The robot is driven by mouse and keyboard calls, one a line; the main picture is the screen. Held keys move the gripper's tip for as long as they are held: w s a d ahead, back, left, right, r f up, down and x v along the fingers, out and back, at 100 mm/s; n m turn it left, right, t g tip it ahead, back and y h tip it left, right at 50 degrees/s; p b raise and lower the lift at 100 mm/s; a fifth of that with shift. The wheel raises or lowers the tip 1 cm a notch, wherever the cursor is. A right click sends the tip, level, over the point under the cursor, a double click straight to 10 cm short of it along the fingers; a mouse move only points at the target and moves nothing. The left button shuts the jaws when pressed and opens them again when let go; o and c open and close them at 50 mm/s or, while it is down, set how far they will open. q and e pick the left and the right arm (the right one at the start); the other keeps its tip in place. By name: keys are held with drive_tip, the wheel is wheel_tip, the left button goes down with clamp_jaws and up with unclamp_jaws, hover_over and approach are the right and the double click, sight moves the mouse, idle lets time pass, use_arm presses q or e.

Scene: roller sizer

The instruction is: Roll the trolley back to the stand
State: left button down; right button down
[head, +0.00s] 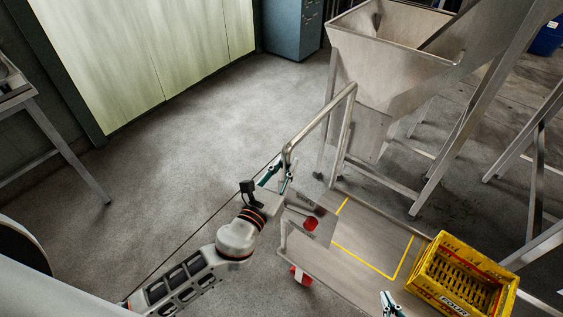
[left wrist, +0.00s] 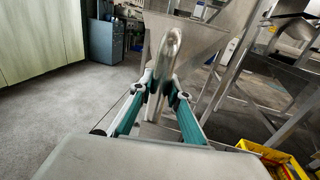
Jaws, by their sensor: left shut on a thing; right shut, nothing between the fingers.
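The trolley (head: 330,258) is a flat metal deck with a yellow outline marked on it, a red-hubbed wheel and a tubular push handle (head: 322,118). My left gripper (head: 281,173) is shut on the handle's near-left upright, just below its bend. In the left wrist view the handle (left wrist: 172,48) stands between the two teal-padded fingers (left wrist: 161,88). My right gripper (head: 390,303) shows only in part at the bottom edge of the head view, shut and empty, over the deck. I cannot tell which frame is the stand.
A yellow crate (head: 440,284) sits at the deck's right end. A steel hopper (head: 385,65) on legs rises close behind the trolley, with slanted frame legs (head: 472,120) to the right. A blue-grey cabinet (head: 292,28) stands at the back. The floor (head: 190,160) to the left is clear.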

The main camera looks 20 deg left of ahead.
use_arm(q)
drive_tip(key=shift+s+d, duration=0.15)
drive_tip(key=shift+d, duration=0.15)
drive_tip(key=c, duration=1.9)
unclamp_jaws()
drive_tip(key=shift+d, duration=0.1)
drive_tip(key=shift+s+a, duration=0.2)
drive_tip(key=s+a, duration=0.2)
drive_tip(key=s, duration=0.9)
drive_tip(key=shift+s, duration=0.15)
drive_tip(key=shift+a, duration=0.1)
